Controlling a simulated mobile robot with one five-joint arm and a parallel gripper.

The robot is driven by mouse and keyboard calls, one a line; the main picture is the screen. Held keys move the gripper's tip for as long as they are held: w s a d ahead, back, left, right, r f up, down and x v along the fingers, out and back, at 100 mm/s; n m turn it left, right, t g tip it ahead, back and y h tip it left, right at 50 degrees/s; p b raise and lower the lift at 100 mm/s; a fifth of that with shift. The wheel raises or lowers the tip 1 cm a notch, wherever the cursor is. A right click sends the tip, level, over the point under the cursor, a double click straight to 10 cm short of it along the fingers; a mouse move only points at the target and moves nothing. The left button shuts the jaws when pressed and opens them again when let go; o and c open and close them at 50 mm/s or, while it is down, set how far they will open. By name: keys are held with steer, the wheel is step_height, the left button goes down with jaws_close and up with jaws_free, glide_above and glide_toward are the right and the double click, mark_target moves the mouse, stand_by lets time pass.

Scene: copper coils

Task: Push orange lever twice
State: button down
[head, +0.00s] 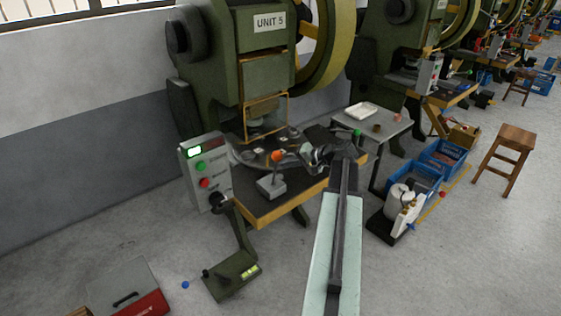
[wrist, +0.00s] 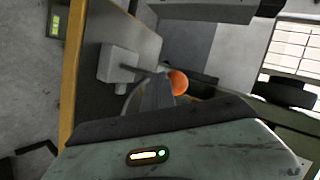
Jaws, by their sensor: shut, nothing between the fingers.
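The orange lever (head: 278,156) has a round orange knob on a short stalk. It rises from a small grey box (head: 271,187) on the press's dark table. In the head view my gripper (head: 308,156) is just to the right of the knob, at about its height. In the wrist view the orange knob (wrist: 179,83) is right by the tips of my gripper (wrist: 158,82), and the grey box (wrist: 118,63) is to their left. The fingers are shut and empty. I cannot tell whether they touch the knob or stalk.
The green press (head: 265,60) marked UNIT 5 stands behind the lever. A control box (head: 206,172) with green and red buttons stands to the left. A side table (head: 385,127) with a white tray is to the right. Blue crates (head: 420,178) stand on the floor.

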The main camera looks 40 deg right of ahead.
mark_target(277, 152)
steer(key=shift+w+d+r+p, duration=0.1)
steer(key=shift+w+r+p, duration=0.1)
steer(key=shift+w, duration=0.85)
steer(key=shift+w+d+r+p, duration=0.1)
steer(key=shift+w+r+p, duration=0.15)
steer(key=shift+w, duration=0.75)
steer(key=shift+w+r+p, duration=0.2)
steer(key=shift+w, duration=0.85)
stand_by(2.1)
stand_by(0.4)
steer(key=s+f+b, duration=0.1)
steer(key=s, duration=0.6)
steer(key=shift+s+a+f+b, duration=0.25)
steer(key=shift+f+b, duration=0.05)
stand_by(0.5)
steer(key=shift+s+a+f+b, duration=0.1)
steer(key=shift+s+f+b, duration=0.05)
steer(key=shift+s, duration=0.65)
steer(key=shift+s+a+f+b, duration=0.1)
steer(key=shift+s+f+b, duration=0.1)
steer(key=shift+s, duration=0.65)
steer(key=shift+s+f+b, duration=0.15)
steer(key=shift+s, duration=0.65)
